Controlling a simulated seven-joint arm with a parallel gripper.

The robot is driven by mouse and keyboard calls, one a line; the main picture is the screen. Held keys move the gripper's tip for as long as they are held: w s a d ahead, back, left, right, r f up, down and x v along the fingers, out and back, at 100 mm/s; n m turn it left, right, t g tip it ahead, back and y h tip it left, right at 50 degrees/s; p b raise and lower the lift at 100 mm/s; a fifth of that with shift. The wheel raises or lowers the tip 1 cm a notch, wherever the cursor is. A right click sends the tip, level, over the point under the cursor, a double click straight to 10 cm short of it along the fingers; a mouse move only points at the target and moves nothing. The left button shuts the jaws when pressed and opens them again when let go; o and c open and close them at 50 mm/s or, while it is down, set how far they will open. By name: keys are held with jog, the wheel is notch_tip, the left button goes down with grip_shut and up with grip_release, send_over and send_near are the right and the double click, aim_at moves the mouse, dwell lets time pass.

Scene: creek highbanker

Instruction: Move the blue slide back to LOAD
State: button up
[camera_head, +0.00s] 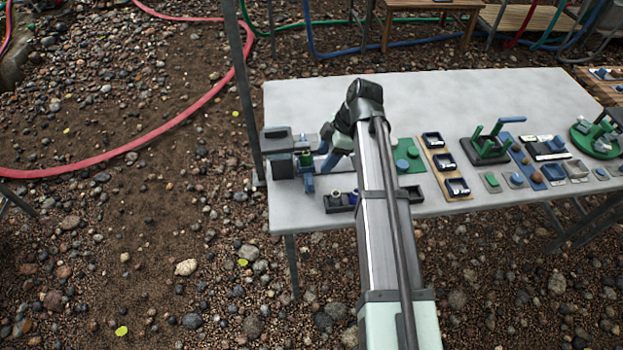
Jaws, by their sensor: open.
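A grey and black feeder-like fixture (279,141) stands at the left end of the pale table. A blue piece (308,183), which looks like the blue slide, sticks out at its front right, below a small green part (305,160). No LOAD marking is readable at this size. My gripper (325,167) points down and left from my wrist, just right of the blue piece and close to the fixture. It is open, with nothing visible between its fingers. I cannot tell whether it touches the fixture. My arm hides part of the table behind it.
A dark tray (331,204) with small parts lies at the front edge, near my arm. Right of my arm are a green board (416,166), a tan board (453,188) and several other fixtures. A dark post (246,90) stands at the table's left. The back of the table is clear.

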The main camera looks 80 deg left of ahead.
aim_at(310, 181)
jog(key=x, duration=1)
jog(key=shift+f, duration=0.3)
grip_shut()
